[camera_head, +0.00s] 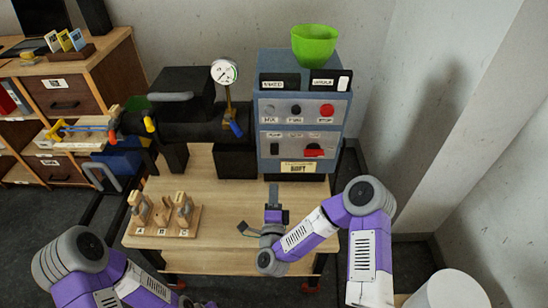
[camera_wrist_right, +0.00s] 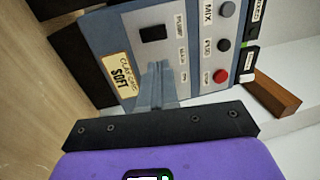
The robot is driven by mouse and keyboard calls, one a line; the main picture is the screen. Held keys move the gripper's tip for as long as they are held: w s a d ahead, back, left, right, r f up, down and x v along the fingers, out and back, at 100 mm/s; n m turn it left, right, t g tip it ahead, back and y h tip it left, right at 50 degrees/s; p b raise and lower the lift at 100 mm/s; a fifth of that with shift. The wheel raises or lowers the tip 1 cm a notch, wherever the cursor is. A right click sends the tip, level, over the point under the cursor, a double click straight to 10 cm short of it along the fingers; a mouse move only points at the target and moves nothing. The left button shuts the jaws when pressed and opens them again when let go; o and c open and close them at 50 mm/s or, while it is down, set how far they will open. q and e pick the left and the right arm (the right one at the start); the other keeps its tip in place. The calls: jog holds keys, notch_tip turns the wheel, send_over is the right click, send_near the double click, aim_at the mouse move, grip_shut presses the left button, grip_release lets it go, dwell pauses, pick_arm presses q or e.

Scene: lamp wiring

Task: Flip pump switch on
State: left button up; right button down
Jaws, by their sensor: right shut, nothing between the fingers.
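The blue control box (camera_head: 264,110) stands at the back of the wooden table. The black pump switch (camera_head: 275,148) is at the lower left of its front panel. In the right wrist view the black switch (camera_wrist_right: 152,33) sits beside the "PUMP" label, and I cannot tell its on or off position. My right gripper (camera_head: 273,188) is shut and empty, in front of and below the panel. In the right wrist view its closed fingertips (camera_wrist_right: 158,70) point at the panel near the switch, with no clear contact. My left arm enters at lower left; its gripper is out of view.
A green bowl (camera_head: 314,44) tops the box. A black machine with a gauge (camera_head: 225,71) stands left of it. A wooden rack (camera_head: 168,218) sits at the table's left front. The table's middle is clear.

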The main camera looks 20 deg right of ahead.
aim_at(274, 148)
jog(key=b+x, duration=0.2)
jog(key=x, duration=1.2)
